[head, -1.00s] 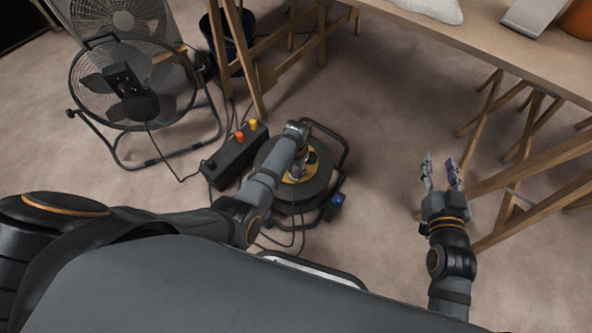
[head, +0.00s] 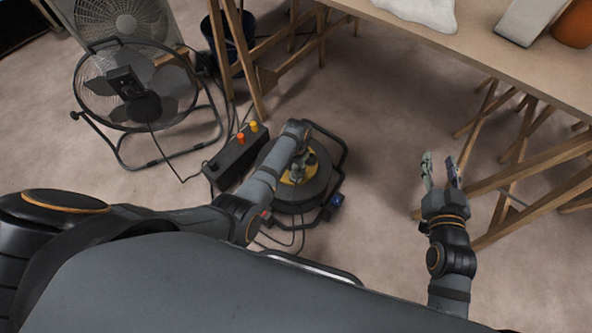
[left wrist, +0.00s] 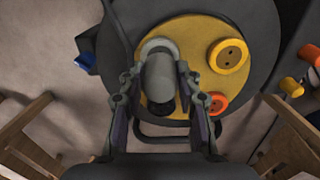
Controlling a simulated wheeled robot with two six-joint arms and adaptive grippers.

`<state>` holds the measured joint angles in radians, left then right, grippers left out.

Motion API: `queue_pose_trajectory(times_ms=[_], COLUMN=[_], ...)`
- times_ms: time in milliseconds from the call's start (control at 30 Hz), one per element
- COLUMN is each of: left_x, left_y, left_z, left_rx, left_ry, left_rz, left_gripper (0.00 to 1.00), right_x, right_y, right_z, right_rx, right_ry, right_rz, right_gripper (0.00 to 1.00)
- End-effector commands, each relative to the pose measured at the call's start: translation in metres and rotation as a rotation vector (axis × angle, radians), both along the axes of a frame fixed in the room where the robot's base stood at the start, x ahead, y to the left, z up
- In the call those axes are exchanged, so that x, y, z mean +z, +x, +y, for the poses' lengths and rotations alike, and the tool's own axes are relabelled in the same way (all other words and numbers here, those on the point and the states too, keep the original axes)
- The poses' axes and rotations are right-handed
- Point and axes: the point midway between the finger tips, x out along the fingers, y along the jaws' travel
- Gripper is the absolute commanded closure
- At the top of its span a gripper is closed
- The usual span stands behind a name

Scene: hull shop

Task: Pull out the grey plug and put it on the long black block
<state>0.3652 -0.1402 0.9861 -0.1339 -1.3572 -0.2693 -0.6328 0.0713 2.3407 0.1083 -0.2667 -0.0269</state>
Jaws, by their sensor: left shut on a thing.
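The grey plug (left wrist: 160,70) is in the left wrist view, between the fingers of my left gripper (left wrist: 159,84), which is shut on it. The plug is over the yellow face (left wrist: 203,40) of a dark cable reel; I cannot tell whether it is still seated in a socket. In the head view my left gripper (head: 299,168) is over the reel (head: 312,191), and my arm hides most of the plug. The long black block (head: 230,164) lies on the floor just left of the reel, with an orange and a yellow plug at its far end. My right gripper (head: 441,170) is open and empty.
A yellow round piece (left wrist: 228,55) and an orange one (left wrist: 214,104) are on the reel face beside the plug. A floor fan (head: 135,88) stands at the left. A table (head: 480,45) on wooden trestles is at the upper right. Cables lie around the reel.

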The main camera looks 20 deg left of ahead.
Motion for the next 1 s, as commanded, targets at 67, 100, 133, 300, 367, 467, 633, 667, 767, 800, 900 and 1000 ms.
queue_pose_trajectory(times_ms=[67, 100, 133, 300, 367, 467, 633, 667, 767, 800, 900, 1000], left_x=[0.005, 0.007, 0.008, 0.014, 0.016, 0.020, 0.026, 0.027, 0.031, 0.032, 0.036, 0.037], left_y=[0.000, 0.000, 0.000, 0.000, 0.000, 0.000, 0.001, 0.001, 0.001, 0.001, 0.001, 0.001], left_z=[0.000, 0.000, 0.000, 0.000, 0.000, 0.000, 0.000, 0.000, 0.000, 0.000, 0.000, 0.000], left_rx=[0.000, 0.000, 0.000, 0.000, 0.000, 0.000, 0.000, 0.000, 0.000, 0.000, 0.000, 0.000], left_ry=[0.000, 0.000, 0.000, 0.000, 0.000, 0.000, 0.001, 0.001, 0.001, 0.001, 0.001, 0.001], left_rz=[0.000, 0.000, 0.000, -0.001, -0.001, -0.001, -0.001, -0.001, -0.001, -0.001, -0.001, -0.001], left_gripper=[1.00, 1.00, 1.00, 1.00, 1.00, 1.00, 1.00, 1.00, 1.00, 1.00, 1.00, 1.00], right_x=[0.005, 0.007, 0.008, 0.015, 0.017, 0.021, 0.028, 0.029, 0.033, 0.035, 0.039, 0.041], right_y=[0.000, 0.000, 0.000, 0.000, 0.000, 0.000, 0.000, 0.000, 0.000, 0.000, 0.000, 0.000], right_z=[0.000, 0.000, 0.000, 0.000, 0.000, 0.000, 0.000, 0.000, 0.000, 0.000, 0.000, 0.000], right_rx=[0.000, 0.000, 0.000, 0.000, 0.000, 0.000, 0.000, 0.000, 0.000, 0.000, 0.000, 0.000], right_ry=[0.000, 0.000, 0.000, 0.000, 0.000, 0.000, 0.000, 0.000, 0.000, 0.000, 0.000, 0.000], right_rz=[0.000, 0.000, 0.000, 0.000, 0.000, 0.000, 0.000, 0.000, 0.000, 0.000, 0.000, 0.000], right_gripper=[0.60, 0.60, 0.60, 0.60, 0.60, 0.60, 0.60, 0.60, 0.60, 0.60, 0.60, 0.60])
